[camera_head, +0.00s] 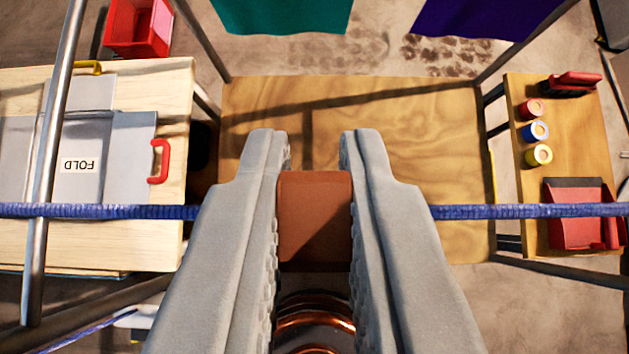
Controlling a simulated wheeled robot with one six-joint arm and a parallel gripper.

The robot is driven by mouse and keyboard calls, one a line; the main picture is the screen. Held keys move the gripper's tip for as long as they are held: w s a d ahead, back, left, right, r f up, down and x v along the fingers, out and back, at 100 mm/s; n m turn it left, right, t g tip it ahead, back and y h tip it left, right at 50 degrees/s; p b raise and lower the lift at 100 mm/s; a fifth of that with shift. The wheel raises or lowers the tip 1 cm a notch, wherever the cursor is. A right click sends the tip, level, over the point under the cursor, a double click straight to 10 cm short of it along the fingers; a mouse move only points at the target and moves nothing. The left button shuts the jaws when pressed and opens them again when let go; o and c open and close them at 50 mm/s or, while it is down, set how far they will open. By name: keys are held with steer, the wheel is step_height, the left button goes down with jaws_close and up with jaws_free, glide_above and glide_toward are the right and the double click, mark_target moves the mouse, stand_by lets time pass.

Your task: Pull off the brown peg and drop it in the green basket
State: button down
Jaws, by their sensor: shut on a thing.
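My gripper (315,150) points away from me in the middle of the view. It is shut on the brown peg (315,215), with one grey finger against each side of it. Copper-coloured coils (314,322) show just below the peg, between the fingers. The blue line (530,211) runs across the view behind the fingers at the peg's height. Whether the peg still grips the line is hidden by the peg and fingers. I see no green basket in this view.
A wooden board (350,115) lies below. At left, a pale table (175,100) bears a grey folding board (85,150); a red bin (138,28) stands behind. At right, a shelf (520,90) holds coloured spools (535,131) and a red dustpan (574,215). Metal poles (55,130) and hanging cloths (280,12) are obstacles.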

steer(key=shift+r, duration=2.95)
steer(key=shift+f, duration=0.1)
